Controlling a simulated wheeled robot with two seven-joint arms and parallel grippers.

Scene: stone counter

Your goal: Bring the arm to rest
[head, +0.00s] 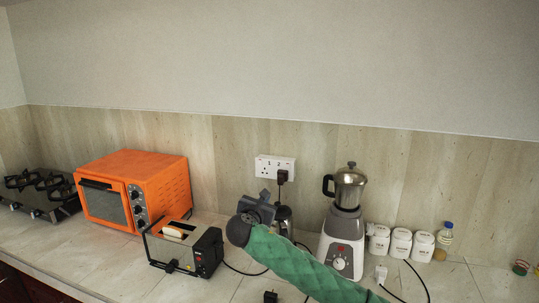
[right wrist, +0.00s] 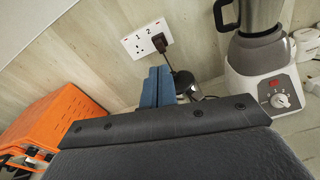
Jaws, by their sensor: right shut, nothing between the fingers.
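My right arm, in a green sleeve, reaches in from the bottom right of the head view over the counter (head: 215,285). Its dark gripper (head: 263,198) is up in front of the backsplash, below the wall socket (head: 275,167). In the right wrist view the blue-grey fingers (right wrist: 158,86) are together with nothing between them. The gripper partly hides a dark metallic item (head: 284,219) behind it. My left gripper is not in view.
A toaster (head: 185,247) with bread in it stands left of my gripper, with an orange oven (head: 133,190) and a gas hob (head: 38,193) beyond. A blender (head: 344,225), white jars (head: 400,244) and a bottle (head: 443,238) stand right. Cables lie around my arm.

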